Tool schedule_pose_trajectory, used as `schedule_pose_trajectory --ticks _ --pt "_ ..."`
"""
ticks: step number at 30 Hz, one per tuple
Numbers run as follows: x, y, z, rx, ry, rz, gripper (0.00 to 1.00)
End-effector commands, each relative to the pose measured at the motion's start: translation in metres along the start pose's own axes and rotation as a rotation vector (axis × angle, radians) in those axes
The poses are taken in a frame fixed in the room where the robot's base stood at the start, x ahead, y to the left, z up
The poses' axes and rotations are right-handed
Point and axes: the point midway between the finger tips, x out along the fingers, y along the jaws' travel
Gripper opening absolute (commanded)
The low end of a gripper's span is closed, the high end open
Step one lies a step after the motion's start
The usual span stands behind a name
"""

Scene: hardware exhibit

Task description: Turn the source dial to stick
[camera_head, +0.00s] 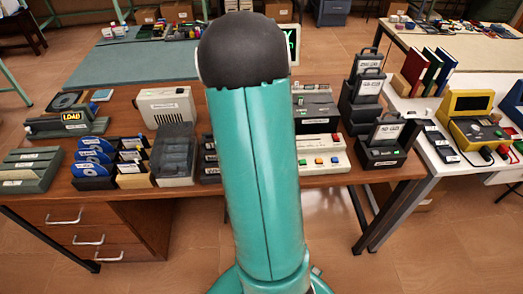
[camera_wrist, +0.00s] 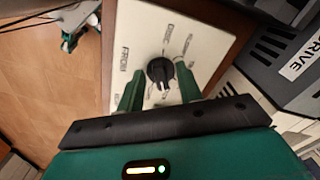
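My gripper (camera_wrist: 160,68) is open, with one green finger on each side of the dial. A gap shows between the knob and each finger. In the head view my arm covers the middle of the desk, and I cannot make out the dial or my gripper there.
A grey unit marked DRIVE (camera_wrist: 295,68) stands close to the panel's right in the wrist view. In the head view, a white box with coloured buttons (camera_head: 322,168), blue disk holders (camera_head: 95,150) and dark stacked units (camera_head: 380,150) crowd the wooden desk (camera_head: 120,120).

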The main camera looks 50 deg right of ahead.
Motion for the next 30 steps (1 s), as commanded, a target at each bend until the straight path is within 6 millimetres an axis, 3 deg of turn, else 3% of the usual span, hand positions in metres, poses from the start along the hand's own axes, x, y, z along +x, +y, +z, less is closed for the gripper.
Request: schedule_pose_trajectory --ticks 4,8,21,30 --pt "-0.006 0.000 0.000 0.000 0.000 -0.001 0.35" --pt "-0.024 -0.001 -0.001 0.001 0.002 -0.004 0.35" --pt "-0.117 0.000 0.000 0.000 0.002 -0.004 0.35" --pt "-0.139 0.000 0.000 0.000 0.000 0.000 0.35"
